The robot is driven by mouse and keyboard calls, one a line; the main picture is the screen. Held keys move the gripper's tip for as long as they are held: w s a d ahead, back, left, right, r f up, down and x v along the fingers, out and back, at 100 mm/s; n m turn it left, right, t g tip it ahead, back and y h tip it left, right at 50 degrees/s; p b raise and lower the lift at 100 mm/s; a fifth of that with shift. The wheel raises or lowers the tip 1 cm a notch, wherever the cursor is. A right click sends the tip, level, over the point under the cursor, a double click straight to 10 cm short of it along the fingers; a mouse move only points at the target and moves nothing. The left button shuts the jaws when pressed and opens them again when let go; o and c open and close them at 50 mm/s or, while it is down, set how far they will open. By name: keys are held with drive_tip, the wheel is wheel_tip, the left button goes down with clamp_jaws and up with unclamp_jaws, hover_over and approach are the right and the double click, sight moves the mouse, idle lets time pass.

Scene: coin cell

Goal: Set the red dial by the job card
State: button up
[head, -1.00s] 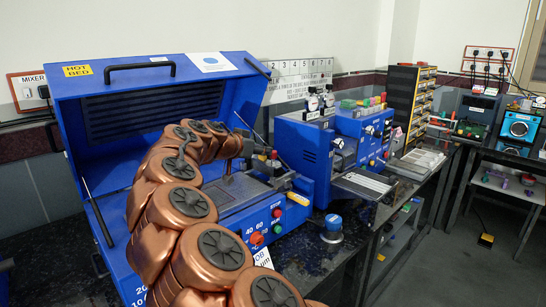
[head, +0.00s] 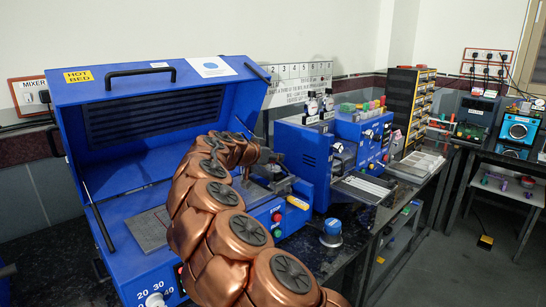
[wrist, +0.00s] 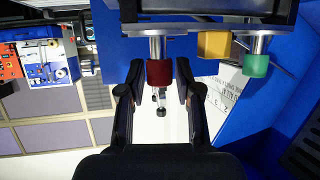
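In the wrist view a red cylindrical knob (wrist: 160,72) on a metal shaft sits between the two fingers of my gripper (wrist: 160,82). The fingers are open, with a gap on each side of the knob. A yellow block (wrist: 214,44) and a green knob (wrist: 256,65) are to its right. In the head view my gripper (head: 276,168) is over the right part of the blue hot-bed machine (head: 110,220), small and partly hidden. A white dial (head: 155,300) with printed numbers shows on the machine's front. My arm hides the middle of that front. I cannot make out which sheet is the job card.
The machine's open lid (head: 160,80) stands behind my arm. A red button (head: 277,217) and a yellow part (head: 298,202) are on its right front. More blue equipment (head: 310,150) is to the right.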

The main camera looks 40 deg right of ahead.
drive_tip(key=shift+c, duration=0.4)
clamp_jaws()
drive_tip(key=shift+f+n+t+b, duration=0.2)
drive_tip(key=shift+n+t+b, duration=0.1)
drive_tip(key=shift+b, duration=0.3)
